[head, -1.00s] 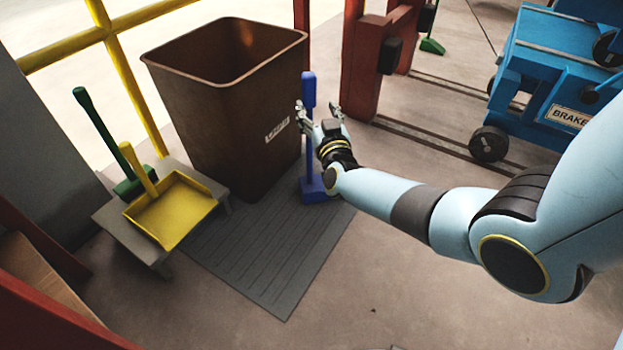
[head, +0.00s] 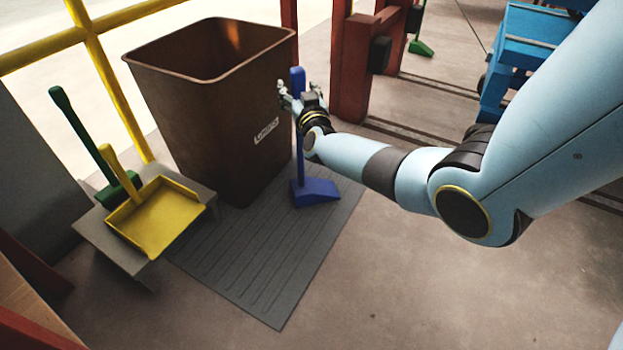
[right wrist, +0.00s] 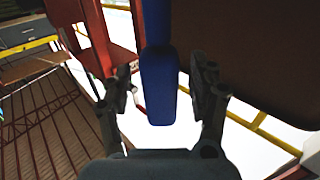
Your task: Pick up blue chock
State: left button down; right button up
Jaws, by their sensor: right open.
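The blue chock (head: 315,192) stands upright on the grey ribbed mat (head: 262,275), with its wedge-shaped foot at the bottom and a blue handle (head: 298,78) rising from it. My right gripper (head: 297,92) is at the upper part of the handle. In the right wrist view the blue handle (right wrist: 158,85) stands between the two open fingers of my right gripper (right wrist: 163,85), with a gap visible on each side. The arm and gripper hide part of the handle in the head view. My left gripper is not in view.
A brown bin (head: 225,120) stands just left of the handle, close to my gripper. A grey stand (head: 118,250) holds a yellow dustpan (head: 158,215), with a green-handled tool (head: 85,130) beside it. A red post (head: 355,65) and blue cart (head: 530,60) are behind. Floor at the front is clear.

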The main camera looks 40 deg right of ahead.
jog(key=shift+w+r, duration=0.1)
grip_shut()
dwell(0.4)
jog(key=shift+r, duration=0.1)
